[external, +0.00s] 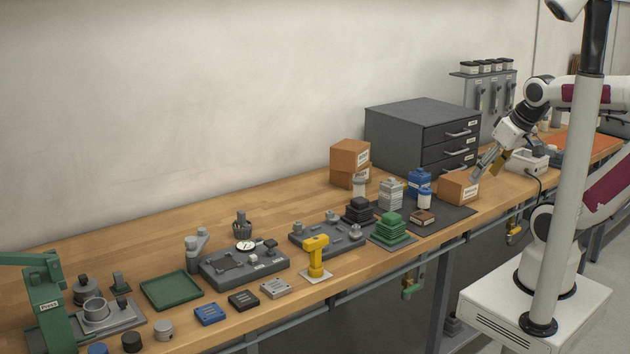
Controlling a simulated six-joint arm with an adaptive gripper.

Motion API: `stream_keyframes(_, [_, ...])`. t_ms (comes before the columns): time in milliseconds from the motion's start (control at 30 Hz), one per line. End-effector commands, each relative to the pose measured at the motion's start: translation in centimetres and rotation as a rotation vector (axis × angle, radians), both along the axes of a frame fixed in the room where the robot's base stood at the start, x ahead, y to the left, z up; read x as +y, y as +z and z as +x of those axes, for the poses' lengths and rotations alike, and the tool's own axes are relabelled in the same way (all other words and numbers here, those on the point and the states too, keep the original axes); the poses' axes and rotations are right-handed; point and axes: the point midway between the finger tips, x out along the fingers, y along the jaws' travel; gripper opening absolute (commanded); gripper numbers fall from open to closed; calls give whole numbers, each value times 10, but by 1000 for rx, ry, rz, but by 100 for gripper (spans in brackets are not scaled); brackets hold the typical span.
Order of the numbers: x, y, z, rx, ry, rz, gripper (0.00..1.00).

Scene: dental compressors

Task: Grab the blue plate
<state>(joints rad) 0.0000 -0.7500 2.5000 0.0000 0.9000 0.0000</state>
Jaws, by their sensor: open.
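The blue plate (210,314) is a small flat rectangular block with markings on top. It lies flat near the front edge of the wooden bench, in the left half of the external view. My gripper (484,167) is far to the right of it, open, tilted downward just above and behind an orange-brown box (458,190). Nothing shows between its fingers, though they are small in this view. The blue plate is in full view and apart from my gripper.
A black plate (243,300) and a grey plate (275,288) lie in a row to the blue plate's right. A green tray (171,291) is behind it. A yellow tool (316,256) stands upright further right. A dark drawer cabinet (410,135) stands at the back.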

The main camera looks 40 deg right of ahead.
Motion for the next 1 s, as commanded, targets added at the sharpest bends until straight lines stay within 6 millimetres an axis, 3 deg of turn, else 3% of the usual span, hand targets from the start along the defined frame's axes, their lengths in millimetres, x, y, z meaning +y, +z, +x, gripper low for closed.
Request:
stream_keyframes(267, [1,1,2,-3,4,3,59])
stream_keyframes(467, [13,12,21,-34,40,21,59])
stream_keyframes(667, [43,37,65,-109,115,67,59])
stream_keyframes(1000, [116,87,152,-268,247,163,59])
